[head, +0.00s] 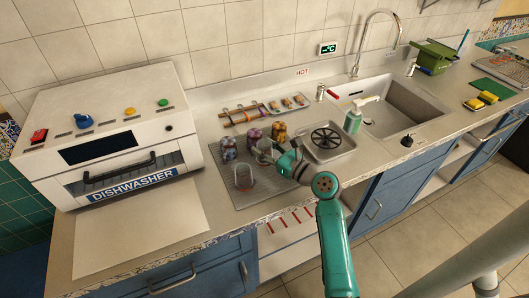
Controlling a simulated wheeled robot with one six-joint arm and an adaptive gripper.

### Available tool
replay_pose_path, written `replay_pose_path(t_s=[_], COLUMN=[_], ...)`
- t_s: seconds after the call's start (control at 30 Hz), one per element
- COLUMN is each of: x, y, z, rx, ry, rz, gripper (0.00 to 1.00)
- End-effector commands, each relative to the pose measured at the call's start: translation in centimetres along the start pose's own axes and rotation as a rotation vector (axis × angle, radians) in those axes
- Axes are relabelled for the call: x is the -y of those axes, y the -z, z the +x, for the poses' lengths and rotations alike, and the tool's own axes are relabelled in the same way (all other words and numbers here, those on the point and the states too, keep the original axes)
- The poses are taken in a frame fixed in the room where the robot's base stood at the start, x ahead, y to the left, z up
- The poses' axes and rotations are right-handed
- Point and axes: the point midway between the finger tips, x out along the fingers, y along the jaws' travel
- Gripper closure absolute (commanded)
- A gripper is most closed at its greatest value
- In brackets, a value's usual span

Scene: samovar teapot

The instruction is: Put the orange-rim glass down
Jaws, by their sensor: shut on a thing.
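My gripper (267,156) is over the grey ribbed mat (268,194) on the counter and is shut on a small glass (263,146), which I take to be the orange-rim glass. My fingers partly cover it, and its rim colour is too small to make out. I cannot tell whether its base touches the mat. A clear glass (244,178) stands on the mat to the front left of my gripper, apart from it.
Patterned glasses stand close behind and left: a bluish one (228,148), a purple one (254,136) and a yellowish one (279,131). A drainer tray (344,154) is to the right. The dishwasher (110,130) is at left. The mat's front is free.

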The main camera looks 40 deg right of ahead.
Motion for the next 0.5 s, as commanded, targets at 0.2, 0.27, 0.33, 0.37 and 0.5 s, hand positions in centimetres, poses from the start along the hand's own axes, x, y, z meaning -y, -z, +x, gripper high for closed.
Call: replay_pose_path(t_s=[0.2,0.27,0.33,0.37,0.5], x=[0.0,0.0,0.0,0.0,0.0], y=[1.9,1.9,1.9,1.9,2.0], z=[0.0,0.0,0.0,0.0,0.0], rx=[0.001,0.001,0.001,0.001,0.001], ry=[0.001,0.001,0.001,0.001,0.001], rz=[0.001,0.0,0.0,0.0,0.0], gripper=[0.87,0.87,0.87,0.87,0.87])
